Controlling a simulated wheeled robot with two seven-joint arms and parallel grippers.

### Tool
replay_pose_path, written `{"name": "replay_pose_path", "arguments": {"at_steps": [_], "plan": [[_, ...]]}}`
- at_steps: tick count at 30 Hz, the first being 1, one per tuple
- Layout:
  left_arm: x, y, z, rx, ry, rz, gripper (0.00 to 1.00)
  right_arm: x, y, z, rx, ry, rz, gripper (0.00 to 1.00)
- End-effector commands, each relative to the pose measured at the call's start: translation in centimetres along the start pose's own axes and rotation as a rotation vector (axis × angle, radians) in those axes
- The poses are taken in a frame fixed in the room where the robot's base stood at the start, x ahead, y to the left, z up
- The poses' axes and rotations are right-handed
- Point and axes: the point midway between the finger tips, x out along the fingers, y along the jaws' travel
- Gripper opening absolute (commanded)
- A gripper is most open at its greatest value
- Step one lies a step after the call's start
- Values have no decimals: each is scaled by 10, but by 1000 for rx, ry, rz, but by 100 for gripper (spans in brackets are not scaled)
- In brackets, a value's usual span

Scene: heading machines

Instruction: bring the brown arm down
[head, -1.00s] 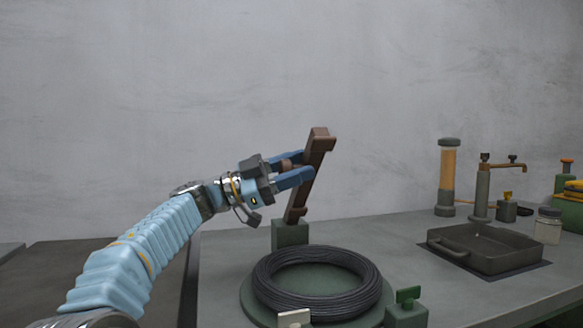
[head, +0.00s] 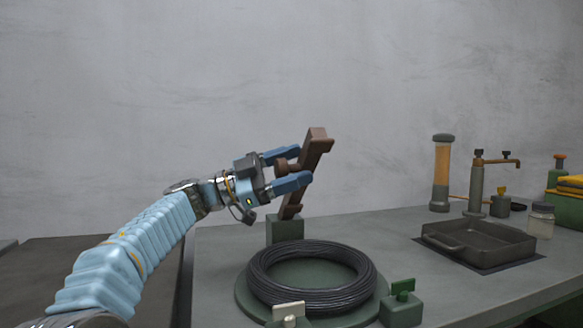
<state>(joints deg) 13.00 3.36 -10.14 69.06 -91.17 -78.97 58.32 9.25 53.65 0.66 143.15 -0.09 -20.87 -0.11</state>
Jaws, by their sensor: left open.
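The brown arm (head: 311,160) stands tilted up on a green-grey block (head: 285,228), its top leaning to the right. A round brown knob (head: 283,165) sticks out of its left side. My left gripper (head: 297,167) is open, with its two blue fingers reaching right, one above and one below the knob. The lower finger overlaps the brown arm in the picture; I cannot tell whether it touches. My right gripper is not in view.
A coil of black wire (head: 312,297) lies on a round green plate (head: 243,297) in front of the block. Small green-handled (head: 403,287) and pale-handled (head: 288,310) fittings stand at its front. A dark tray (head: 497,262), an amber cylinder (head: 441,172) and a tap (head: 477,188) are at the right.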

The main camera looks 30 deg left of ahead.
Motion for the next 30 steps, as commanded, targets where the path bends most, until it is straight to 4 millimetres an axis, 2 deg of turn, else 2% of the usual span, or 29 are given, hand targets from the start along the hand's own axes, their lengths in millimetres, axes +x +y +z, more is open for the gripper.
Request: {"name": "replay_pose_path", "arguments": {"at_steps": [5,8,18,21,25,30], "plan": [[-5,0,0,0,0,-1,67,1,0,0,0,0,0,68],[-18,0,1,0,-1,-2,67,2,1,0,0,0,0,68],[-100,0,2,0,-4,-3,67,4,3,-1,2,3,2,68],[-118,0,1,0,-3,-3,67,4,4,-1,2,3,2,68],[-133,0,1,0,-1,-2,67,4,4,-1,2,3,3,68],[-139,0,0,0,0,0,67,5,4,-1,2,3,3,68]]}}
